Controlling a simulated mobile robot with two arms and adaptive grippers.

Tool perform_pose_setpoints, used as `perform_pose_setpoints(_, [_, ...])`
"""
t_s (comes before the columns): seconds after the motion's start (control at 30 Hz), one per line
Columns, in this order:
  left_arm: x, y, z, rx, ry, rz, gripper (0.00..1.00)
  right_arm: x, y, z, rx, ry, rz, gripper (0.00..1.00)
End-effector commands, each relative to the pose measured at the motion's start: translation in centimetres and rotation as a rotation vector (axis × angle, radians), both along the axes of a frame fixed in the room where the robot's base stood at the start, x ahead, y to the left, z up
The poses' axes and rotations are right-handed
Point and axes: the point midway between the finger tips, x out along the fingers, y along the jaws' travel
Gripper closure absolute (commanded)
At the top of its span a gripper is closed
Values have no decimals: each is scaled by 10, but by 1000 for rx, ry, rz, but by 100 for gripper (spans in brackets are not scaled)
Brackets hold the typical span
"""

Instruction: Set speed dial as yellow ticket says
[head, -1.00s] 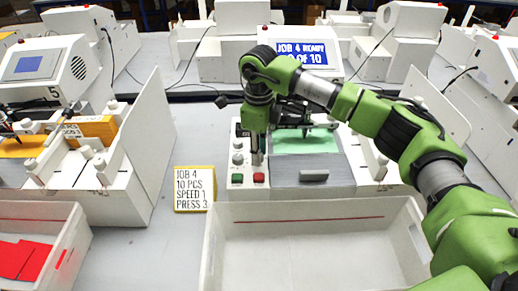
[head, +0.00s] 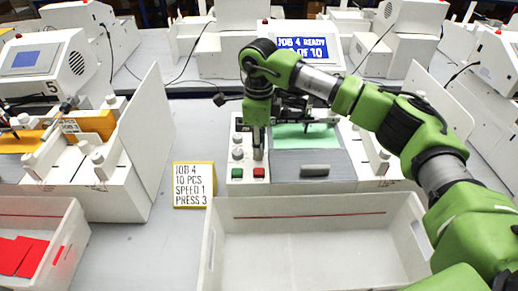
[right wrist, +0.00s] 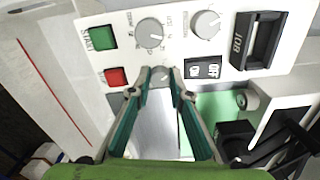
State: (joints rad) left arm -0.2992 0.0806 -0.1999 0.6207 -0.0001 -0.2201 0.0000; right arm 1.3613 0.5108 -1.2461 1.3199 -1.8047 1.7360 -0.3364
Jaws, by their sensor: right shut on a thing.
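The yellow ticket (head: 193,185) stands left of the control panel and reads JOB 4, 10 PCS, SPEED 1, PRESS 3. My right gripper (right wrist: 160,72) points down at the white panel, its fingertips closed on a small grey dial (right wrist: 160,78) beside the red button (right wrist: 116,76). The fingers partly cover this dial; its label and setting cannot be read. Two other grey dials, one by the green START button (right wrist: 102,38), are free: a nearer dial (right wrist: 150,33) and a farther dial (right wrist: 206,24). My left gripper is not in view.
A rocker switch (right wrist: 203,70) and a black JOB display (right wrist: 262,40) sit near the held dial. An empty white bin (head: 310,245) stands in front. Grey table is free around the ticket.

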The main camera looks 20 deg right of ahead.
Motion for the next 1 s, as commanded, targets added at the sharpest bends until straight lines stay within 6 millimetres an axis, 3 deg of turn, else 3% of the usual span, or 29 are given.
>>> perform_pose_setpoints(0.4, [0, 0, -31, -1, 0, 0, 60, 1, -1, -2, -1, -3, 348, 100])
perform_pose_setpoints(0.7, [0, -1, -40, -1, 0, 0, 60, 1, -1, 0, -1, -3, 548, 100])
perform_pose_setpoints(1.0, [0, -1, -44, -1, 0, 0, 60, 1, -1, 1, -1, -3, 643, 100])
